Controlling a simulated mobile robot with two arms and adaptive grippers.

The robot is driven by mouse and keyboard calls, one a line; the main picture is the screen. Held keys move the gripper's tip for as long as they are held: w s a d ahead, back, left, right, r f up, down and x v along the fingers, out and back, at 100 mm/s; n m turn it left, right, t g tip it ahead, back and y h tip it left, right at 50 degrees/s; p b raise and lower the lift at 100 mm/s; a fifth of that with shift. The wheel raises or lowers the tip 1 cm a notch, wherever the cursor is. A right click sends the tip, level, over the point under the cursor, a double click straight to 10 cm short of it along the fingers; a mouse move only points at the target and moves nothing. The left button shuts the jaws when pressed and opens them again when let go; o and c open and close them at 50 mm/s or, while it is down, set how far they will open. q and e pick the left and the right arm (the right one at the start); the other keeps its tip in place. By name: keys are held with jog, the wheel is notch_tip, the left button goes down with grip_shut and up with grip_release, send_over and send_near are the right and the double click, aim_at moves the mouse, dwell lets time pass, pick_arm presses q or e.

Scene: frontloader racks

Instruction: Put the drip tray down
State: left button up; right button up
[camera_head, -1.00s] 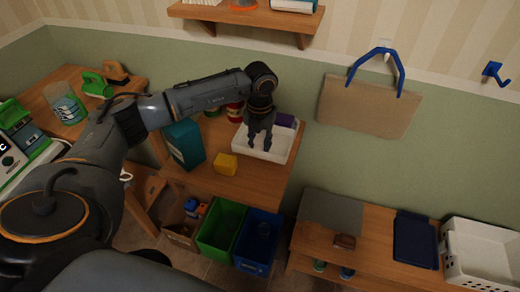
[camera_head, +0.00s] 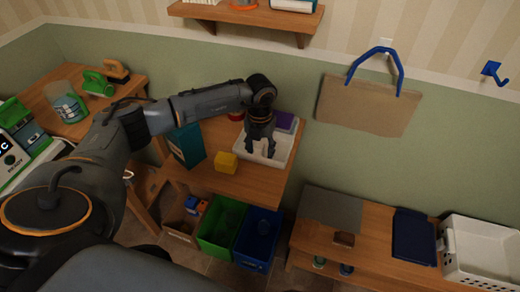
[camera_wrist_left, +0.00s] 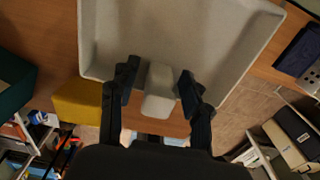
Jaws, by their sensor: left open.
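The drip tray (camera_head: 284,150) is a white, shallow, open tray resting on the wooden table at the back, by the green wall. In the left wrist view the tray (camera_wrist_left: 180,35) fills the top, with a pale handle-like tab (camera_wrist_left: 159,100) sticking out from its near wall. My left gripper (camera_head: 260,155) points down at the tray's near side. In the wrist view the left gripper (camera_wrist_left: 159,80) is open, its fingers on either side of the tab, with gaps visible. My right gripper is not in view.
A yellow block (camera_head: 226,162) and a teal box (camera_head: 187,146) stand left of the tray. A purple item (camera_head: 286,122) is at its back right corner. Green (camera_head: 220,228) and blue (camera_head: 258,240) bins stand below. A lower bench (camera_head: 380,250) is at right.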

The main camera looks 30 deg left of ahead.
pick_arm(q)
jog(key=shift+r, duration=0.5)
notch_tip(320, 180, up, 11)
jog(key=shift+r+b, duration=0.2)
jog(key=shift+b, duration=0.75)
jog(key=shift+d, duration=0.1)
